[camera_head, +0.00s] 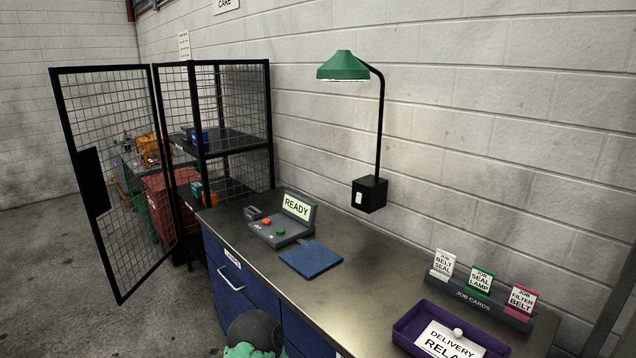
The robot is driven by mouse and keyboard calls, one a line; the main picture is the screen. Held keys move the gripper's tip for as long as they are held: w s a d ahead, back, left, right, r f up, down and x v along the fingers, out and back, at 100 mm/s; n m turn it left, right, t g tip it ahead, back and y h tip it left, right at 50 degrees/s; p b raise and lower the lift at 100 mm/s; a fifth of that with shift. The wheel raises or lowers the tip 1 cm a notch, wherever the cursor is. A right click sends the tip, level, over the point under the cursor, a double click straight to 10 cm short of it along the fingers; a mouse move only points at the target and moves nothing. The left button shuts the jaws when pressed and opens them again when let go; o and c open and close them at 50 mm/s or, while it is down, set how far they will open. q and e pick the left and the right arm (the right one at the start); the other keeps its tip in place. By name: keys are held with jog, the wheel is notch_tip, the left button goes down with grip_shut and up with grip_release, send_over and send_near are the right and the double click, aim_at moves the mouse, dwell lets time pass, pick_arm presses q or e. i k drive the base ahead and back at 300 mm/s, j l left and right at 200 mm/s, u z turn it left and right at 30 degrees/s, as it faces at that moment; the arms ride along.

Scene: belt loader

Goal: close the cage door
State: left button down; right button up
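The cage door (113,185) is a black-framed wire mesh panel at the left. It stands wide open, swung out to the left from its hinge side at the cage's front left upright. A solid black plate (92,182) sits midway up its free edge. The black mesh cage (265,95) stands against the wall behind the bench, with its front open. Inside are shelves with a blue item (196,136) and a small orange and teal item (197,189).
The bench (385,248) carries a READY console (283,222), a blue pad (311,259), a purple tray (408,328) and a job card rack (480,300). A green lamp (343,66) overhangs it. Bare floor (165,315) lies before the door; a red bin (160,205) shows behind it.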

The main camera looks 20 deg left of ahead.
aim_at(86, 163)
jog(key=j, duration=1.95)
jog(key=j+u, duration=0.1)
jog(key=j, duration=0.85)
jog(key=i+j, duration=0.15)
jog(key=j, duration=1.75)
jog(key=i+j+u, duration=0.1)
jog(key=j, duration=0.9)
jog(key=i+j, duration=0.1)
jog(key=j, duration=0.85)
jog(key=i+j, duration=0.1)
jog(key=j, duration=0.85)
